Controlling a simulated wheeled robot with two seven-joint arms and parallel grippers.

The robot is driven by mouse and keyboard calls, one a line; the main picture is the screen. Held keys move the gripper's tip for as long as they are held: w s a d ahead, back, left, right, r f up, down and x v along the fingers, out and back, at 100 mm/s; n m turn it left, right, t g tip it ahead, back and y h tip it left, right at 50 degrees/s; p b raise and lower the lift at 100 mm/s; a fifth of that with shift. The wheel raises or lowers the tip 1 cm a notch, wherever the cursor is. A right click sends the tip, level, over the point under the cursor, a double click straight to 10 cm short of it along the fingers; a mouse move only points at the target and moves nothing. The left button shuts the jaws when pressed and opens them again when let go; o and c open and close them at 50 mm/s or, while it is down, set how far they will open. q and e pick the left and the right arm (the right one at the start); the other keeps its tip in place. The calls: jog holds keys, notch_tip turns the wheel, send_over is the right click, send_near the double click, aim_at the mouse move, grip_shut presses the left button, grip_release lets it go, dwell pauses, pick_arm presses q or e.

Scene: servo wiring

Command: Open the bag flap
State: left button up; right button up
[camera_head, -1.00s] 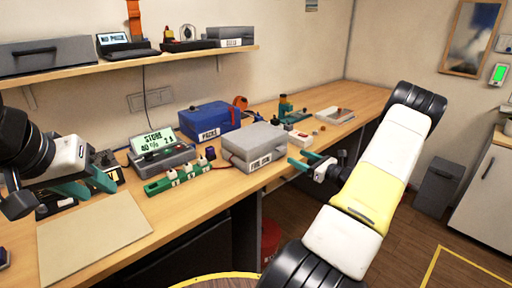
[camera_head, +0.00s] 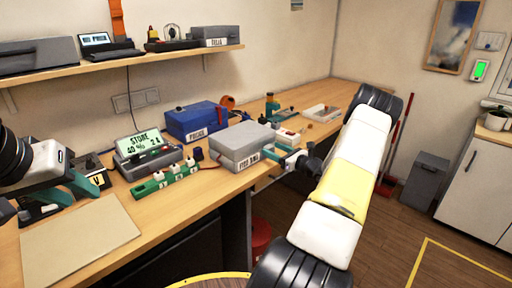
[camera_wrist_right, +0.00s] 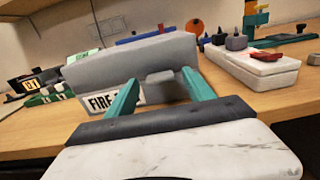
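The grey fire bag (camera_head: 232,157) sits closed on the bench near its front edge, with a white label on its front. Its lid-like flap (camera_head: 240,136) lies flat on top. In the right wrist view the bag (camera_wrist_right: 85,78) fills the middle, and a grey tab (camera_wrist_right: 163,85) sticks out of its front between my fingers. My right gripper (camera_head: 272,163) is open at the bag's right front; its teal fingers (camera_wrist_right: 160,88) stand either side of the tab. Contact cannot be told. My left gripper (camera_head: 88,178) is open and empty over the bench's left part.
A green strip with white pieces (camera_head: 165,182) and a display unit (camera_head: 143,150) stand left of the bag. A blue case (camera_head: 198,120) is behind it. A white-and-red box (camera_wrist_right: 255,65) lies to its right. A bare tan mat (camera_head: 80,240) lies at front left.

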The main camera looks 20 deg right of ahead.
grip_shut()
jog(key=shift+r, duration=0.15)
